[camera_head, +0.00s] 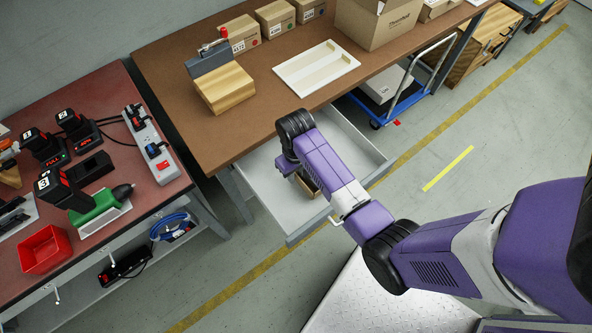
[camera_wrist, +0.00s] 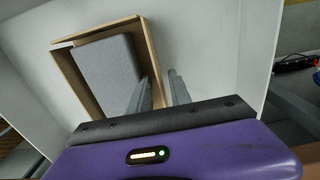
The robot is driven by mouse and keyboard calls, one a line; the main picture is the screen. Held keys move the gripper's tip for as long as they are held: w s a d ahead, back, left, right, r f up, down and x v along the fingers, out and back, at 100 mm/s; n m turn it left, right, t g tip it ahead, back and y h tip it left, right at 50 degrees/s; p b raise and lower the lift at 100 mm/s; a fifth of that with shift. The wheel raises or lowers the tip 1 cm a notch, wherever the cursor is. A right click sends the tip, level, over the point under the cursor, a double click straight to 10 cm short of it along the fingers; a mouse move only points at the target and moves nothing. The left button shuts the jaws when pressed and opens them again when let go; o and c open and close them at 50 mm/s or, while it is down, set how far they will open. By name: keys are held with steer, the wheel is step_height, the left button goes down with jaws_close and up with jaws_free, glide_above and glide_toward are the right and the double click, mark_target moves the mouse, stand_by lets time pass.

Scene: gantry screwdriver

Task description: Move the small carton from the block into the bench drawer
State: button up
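The small carton (camera_wrist: 67,75) is an open-topped brown box with a grey block inside. It lies in the pulled-out bench drawer (camera_head: 352,139), whose pale floor also shows in the wrist view (camera_wrist: 212,45). In the head view the carton (camera_head: 306,186) is mostly hidden by my arm. My gripper (camera_wrist: 162,80) is down in the drawer at the carton's right side. Its two fingers stand apart, one on each side of the carton's right wall, with a gap visible beside the right finger. The wooden block (camera_head: 226,89) on the bench has no carton on its top.
The brown bench (camera_head: 180,60) carries a white tray (camera_head: 316,68), several small boxes (camera_head: 240,32) and a large carton (camera_head: 378,22). A red-topped table (camera_head: 95,90) with tools stands at left. A blue trolley (camera_head: 405,98) is right of the drawer.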

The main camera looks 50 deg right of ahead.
step_height(320, 180, up, 12)
steer(key=shift+r+p, duration=0.15)
steer(key=shift+p, duration=0.3)
steer(key=s+a+f+n+t+h, duration=0.25)
steer(key=s+t, duration=0.35)
steer(key=s, duration=0.4)
steer(key=s+a+r+t+y, duration=0.1)
steer(key=s+a+r+t, duration=0.3)
steer(key=r, duration=0.7)
steer(key=s+a+r+t+y, duration=0.1)
steer(key=s+a+r+t, duration=0.4)
steer(key=r, duration=0.6)
steer(key=shift+s+a+r+n, duration=0.15)
steer(key=shift+s+a+n, duration=0.2)
steer(key=shift+s+a, duration=0.75)
steer(key=shift+y, duration=0.25)
